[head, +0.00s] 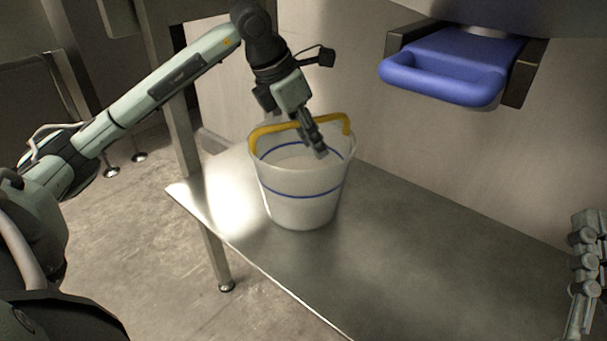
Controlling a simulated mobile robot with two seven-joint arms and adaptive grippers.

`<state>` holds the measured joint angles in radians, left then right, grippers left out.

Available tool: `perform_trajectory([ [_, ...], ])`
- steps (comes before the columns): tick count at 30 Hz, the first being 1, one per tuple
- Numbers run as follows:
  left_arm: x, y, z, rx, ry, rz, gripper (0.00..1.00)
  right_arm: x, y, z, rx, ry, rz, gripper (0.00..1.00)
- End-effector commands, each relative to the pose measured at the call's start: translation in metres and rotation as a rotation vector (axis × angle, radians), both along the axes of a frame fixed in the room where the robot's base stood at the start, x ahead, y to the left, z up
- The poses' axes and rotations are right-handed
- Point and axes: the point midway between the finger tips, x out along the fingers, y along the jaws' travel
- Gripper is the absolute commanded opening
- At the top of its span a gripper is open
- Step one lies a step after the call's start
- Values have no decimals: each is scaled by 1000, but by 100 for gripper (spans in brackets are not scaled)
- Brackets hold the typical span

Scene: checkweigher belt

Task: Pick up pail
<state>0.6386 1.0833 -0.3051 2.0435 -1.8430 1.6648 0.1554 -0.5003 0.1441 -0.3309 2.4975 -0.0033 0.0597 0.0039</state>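A white pail (305,195) with two blue bands and a yellow handle (270,131) stands upright on the metal table.
The steel table (420,250) is bare to the right of the pail and in front. A blue tray-like part with a rounded front bar (445,78) juts from the wall panel at upper right. A metal post (183,130) stands left of the table.

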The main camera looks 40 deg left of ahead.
Motion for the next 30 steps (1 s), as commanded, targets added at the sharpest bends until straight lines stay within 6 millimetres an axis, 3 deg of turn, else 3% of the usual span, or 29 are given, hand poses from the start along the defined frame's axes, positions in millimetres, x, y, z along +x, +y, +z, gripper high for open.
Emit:
perform_trajectory([
  [1, 0, 0, 0, 0, 0, 0, 23, 0, 0, 0, 0, 0, 0, 0],
  [7, 0, 0, 0, 0, 0, 0, 0, 0, 0, 0, 0, 0, 0, 0],
  [30, 1, 3, 9, 0, -7, 1, 0, 2, 1, -1, -9, 24, 1, 0],
])
